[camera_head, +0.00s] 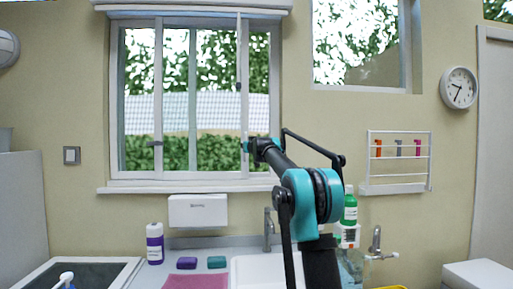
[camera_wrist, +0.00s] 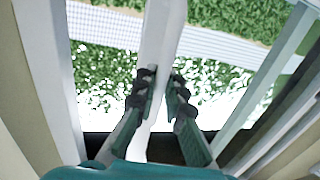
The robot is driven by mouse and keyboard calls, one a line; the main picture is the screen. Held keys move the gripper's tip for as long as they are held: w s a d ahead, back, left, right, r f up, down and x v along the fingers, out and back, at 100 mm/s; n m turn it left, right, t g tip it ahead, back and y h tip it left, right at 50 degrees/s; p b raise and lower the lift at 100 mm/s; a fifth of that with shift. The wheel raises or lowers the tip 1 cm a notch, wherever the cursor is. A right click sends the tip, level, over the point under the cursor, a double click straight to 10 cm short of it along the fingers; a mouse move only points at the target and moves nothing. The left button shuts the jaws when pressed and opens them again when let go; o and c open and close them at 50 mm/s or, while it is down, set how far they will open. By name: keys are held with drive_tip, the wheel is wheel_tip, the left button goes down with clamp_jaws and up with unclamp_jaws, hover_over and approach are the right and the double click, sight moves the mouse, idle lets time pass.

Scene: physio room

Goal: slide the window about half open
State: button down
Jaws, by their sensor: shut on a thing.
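The white-framed window (camera_head: 191,18) is in the wall above the counter, with greenery and a pale roof outside. A white upright window bar (camera_head: 243,110) stands right of its middle, with a small dark fitting on it. A small dark handle (camera_head: 155,143) is on the window's left upright.
Below are a sill (camera_head: 150,187), a white box (camera_head: 198,210), a tap (camera_head: 268,230) and a sink. A purple-labelled bottle (camera_head: 155,243) stands on the counter at left. A green bottle (camera_head: 350,207) is behind my arm. A wall rack (camera_head: 398,188) hangs at right.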

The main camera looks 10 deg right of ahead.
drive_tip(key=shift+a, duration=0.65)
drive_tip(key=c, duration=1.9)
unclamp_jaws()
drive_tip(key=shift+o, duration=0.2)
drive_tip(key=s+d, duration=0.2)
drive_tip(key=s, duration=1)
drive_tip(key=shift+a+f, duration=0.1)
